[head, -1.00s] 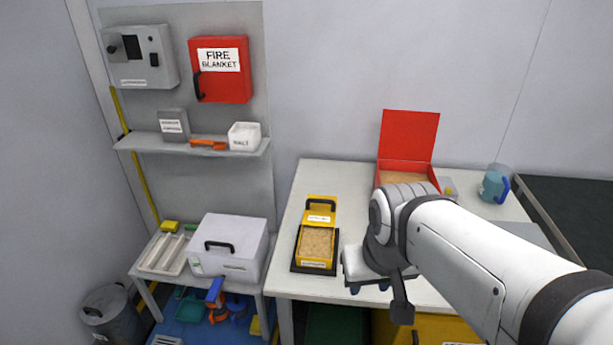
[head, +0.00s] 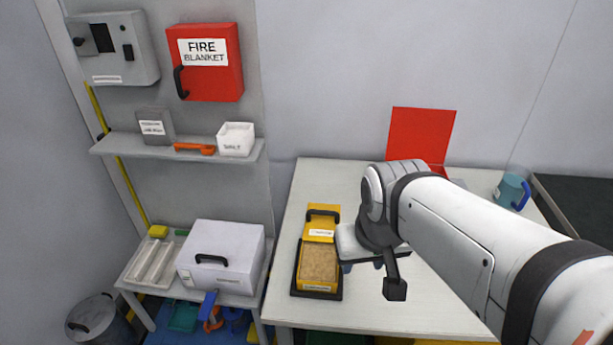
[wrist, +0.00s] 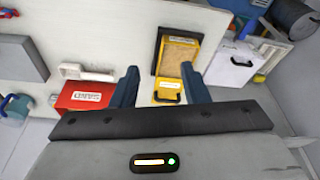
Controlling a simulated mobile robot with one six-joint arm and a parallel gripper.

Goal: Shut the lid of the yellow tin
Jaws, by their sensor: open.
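The yellow tin (head: 319,266) stands on a dark tray (head: 297,279) on the white table, full of a tan grainy material. Its lid (head: 321,222) is open, tipped back on the far side, with a dark handle at its top. My gripper (head: 361,266) is just right of the tin in the head view, its fingers pointing down and partly hidden by my wrist. In the wrist view the tin (wrist: 180,53) and its lid (wrist: 169,92) show between and beyond the two blue fingers, which are apart and empty.
A red box with a raised lid (head: 420,135) stands at the back of the table, partly hidden by my arm; its label shows in the wrist view (wrist: 88,98). A white case (head: 222,262) is on the lower stand left.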

